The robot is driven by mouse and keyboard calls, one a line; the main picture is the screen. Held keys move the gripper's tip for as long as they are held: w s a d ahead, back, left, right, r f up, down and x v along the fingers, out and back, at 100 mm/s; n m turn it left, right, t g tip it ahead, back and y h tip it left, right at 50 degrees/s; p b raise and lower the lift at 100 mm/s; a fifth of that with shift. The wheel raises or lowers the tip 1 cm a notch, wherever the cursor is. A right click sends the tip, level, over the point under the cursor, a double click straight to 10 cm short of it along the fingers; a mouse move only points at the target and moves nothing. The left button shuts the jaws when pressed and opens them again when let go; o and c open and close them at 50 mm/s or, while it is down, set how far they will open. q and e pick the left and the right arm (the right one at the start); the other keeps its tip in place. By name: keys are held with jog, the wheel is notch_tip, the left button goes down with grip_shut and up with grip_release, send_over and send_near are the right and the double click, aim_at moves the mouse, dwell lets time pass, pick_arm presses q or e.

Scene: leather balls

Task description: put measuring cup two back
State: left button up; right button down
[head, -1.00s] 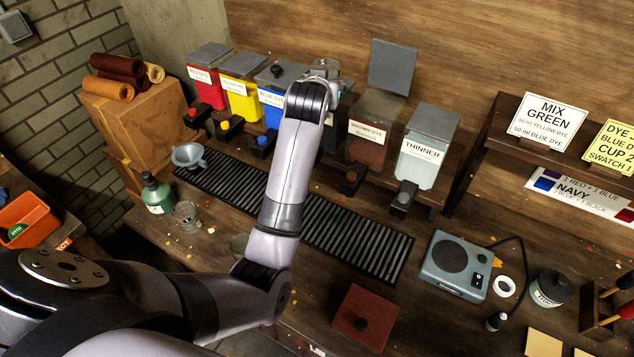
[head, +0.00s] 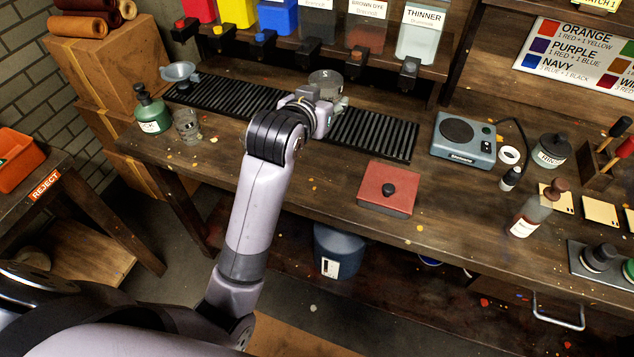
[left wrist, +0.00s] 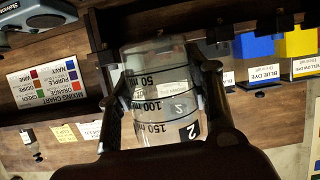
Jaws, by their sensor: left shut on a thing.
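My left gripper (head: 322,112) is shut on a clear measuring cup marked 2 (head: 325,82), over the slatted drip rack in front of the dye dispensers. The wrist hides part of the cup in the head view, and I cannot tell whether its base touches the rack. In the left wrist view the cup (left wrist: 160,98) sits between the two fingers (left wrist: 162,68), with black ml marks and a 2 label; it looks clear, with no coloured dye visible. Another clear cup (head: 187,126) stands on the bench at left, beside a green bottle. My right gripper is not in view.
The dark drip rack (head: 372,134) runs along the bench below the dispenser taps. A red lidded box (head: 388,188) and a grey stirrer device (head: 463,138) stand to the right. Bare bench lies left of the red box.

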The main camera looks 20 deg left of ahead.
aim_at(324, 175)
pick_arm(q)
notch_tip(324, 175, down, 19)
jog(key=shift+f, duration=0.1)
dwell(0.3)
jog(key=shift+f, duration=0.15)
jog(key=o, duration=1.2)
jog(key=shift+o, duration=0.2)
jog(key=shift+r, duration=0.2)
jog(key=v, duration=1.2)
